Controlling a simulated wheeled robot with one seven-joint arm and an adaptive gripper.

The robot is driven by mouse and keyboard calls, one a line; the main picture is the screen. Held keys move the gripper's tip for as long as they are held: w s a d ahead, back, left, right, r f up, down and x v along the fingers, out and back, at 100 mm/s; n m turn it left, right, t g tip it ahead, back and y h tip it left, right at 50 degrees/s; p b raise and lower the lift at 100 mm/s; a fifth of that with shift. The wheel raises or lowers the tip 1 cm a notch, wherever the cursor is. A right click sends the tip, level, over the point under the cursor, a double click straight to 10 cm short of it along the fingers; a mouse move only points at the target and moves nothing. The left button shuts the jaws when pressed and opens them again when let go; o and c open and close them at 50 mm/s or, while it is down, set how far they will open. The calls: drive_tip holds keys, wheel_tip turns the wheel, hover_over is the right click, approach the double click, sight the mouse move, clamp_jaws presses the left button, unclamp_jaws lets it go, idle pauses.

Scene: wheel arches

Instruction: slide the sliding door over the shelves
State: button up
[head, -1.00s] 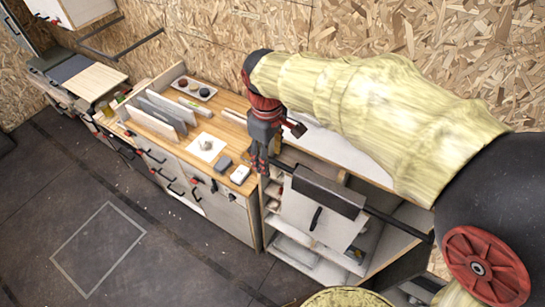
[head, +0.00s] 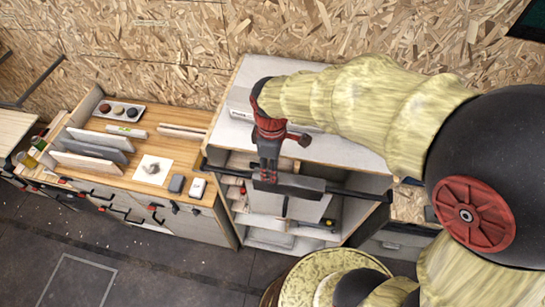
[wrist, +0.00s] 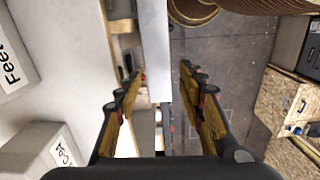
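The sliding door (head: 308,209) is a pale panel with a dark top bar and a dark upright handle (head: 285,206). It hangs on a dark rail (head: 352,193) across the front of the shelves (head: 265,225), around their middle. Shelf openings show on both sides of it. My gripper (head: 266,176) is at the left part of the door's top bar, pointing down. In the wrist view my gripper (wrist: 160,78) has its fingers apart, with a pale panel edge (wrist: 155,45), seemingly the door's, between them. Gaps show beside the panel; contact is not clear.
A wooden worktop (head: 185,95) with upright boards, a tray and small items stands to the left. The white cabinet top (head: 335,150) lies behind the rail. Labelled boxes (wrist: 45,150) sit on it in the wrist view. A round patterned stool (head: 300,280) is in front.

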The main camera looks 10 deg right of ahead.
drive_tip(key=shift+w, duration=0.2)
idle(0.3)
drive_tip(key=shift+f+p, duration=0.6)
drive_tip(key=shift+f, duration=3.3)
drive_tip(key=shift+c, duration=0.7)
drive_tip(key=c, duration=0.8)
clamp_jaws()
